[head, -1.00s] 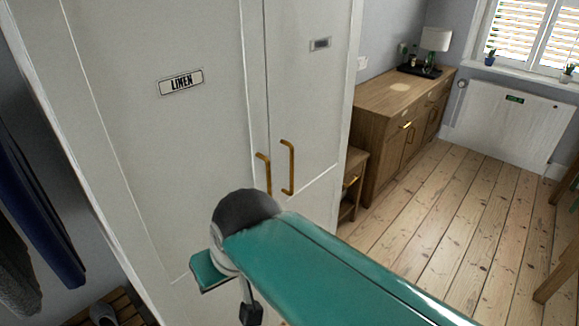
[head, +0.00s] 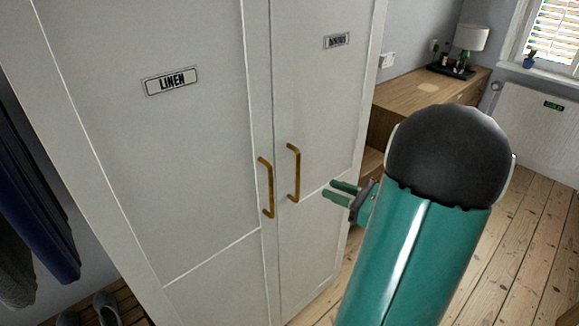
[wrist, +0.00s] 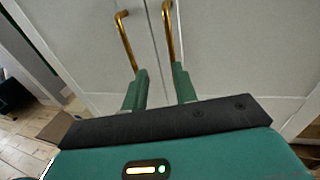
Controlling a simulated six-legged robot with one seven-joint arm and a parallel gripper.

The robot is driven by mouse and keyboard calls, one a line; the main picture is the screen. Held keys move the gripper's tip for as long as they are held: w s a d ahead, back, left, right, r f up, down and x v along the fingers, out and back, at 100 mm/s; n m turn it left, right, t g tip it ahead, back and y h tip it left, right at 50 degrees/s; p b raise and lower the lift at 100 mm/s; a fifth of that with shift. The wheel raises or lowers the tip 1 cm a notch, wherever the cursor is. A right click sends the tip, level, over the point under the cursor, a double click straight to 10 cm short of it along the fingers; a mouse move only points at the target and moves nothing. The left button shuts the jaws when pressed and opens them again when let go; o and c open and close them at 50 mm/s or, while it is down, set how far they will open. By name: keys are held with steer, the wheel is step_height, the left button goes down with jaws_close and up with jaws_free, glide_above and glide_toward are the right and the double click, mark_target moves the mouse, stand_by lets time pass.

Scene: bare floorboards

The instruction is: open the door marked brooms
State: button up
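A white cupboard has two closed doors. The left door (head: 150,150) is labelled LINEN; the sign on the right door (head: 322,110) is too small and slanted to read surely, but could say BROOMS. The left door's brass handle (head: 267,188) and the right door's brass handle (head: 294,173) stand side by side at the middle seam. My gripper (head: 335,191) is right of the right handle, in front of the right door, empty and apart from it. In the wrist view its two green fingers (wrist: 159,70) are spread, with both handles beyond the tips.
A wooden sideboard (head: 425,95) with a lamp (head: 470,38) stands right of the cupboard. A white radiator (head: 540,125) is under the window. Dark coats (head: 35,205) hang at left above shoes (head: 105,308). Bare floorboards (head: 500,235) lie open at right.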

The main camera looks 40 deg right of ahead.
steer(key=shift+m+t+h, duration=0.3)
steer(key=shift+m+h, duration=0.1)
steer(key=x, duration=0.4)
steer(key=d+x, duration=0.1)
steer(key=x, duration=0.7)
steer(key=shift+w+d+f, duration=0.1)
steer(key=shift+w+f, duration=0.1)
steer(key=shift+w, duration=0.3)
jaws_close()
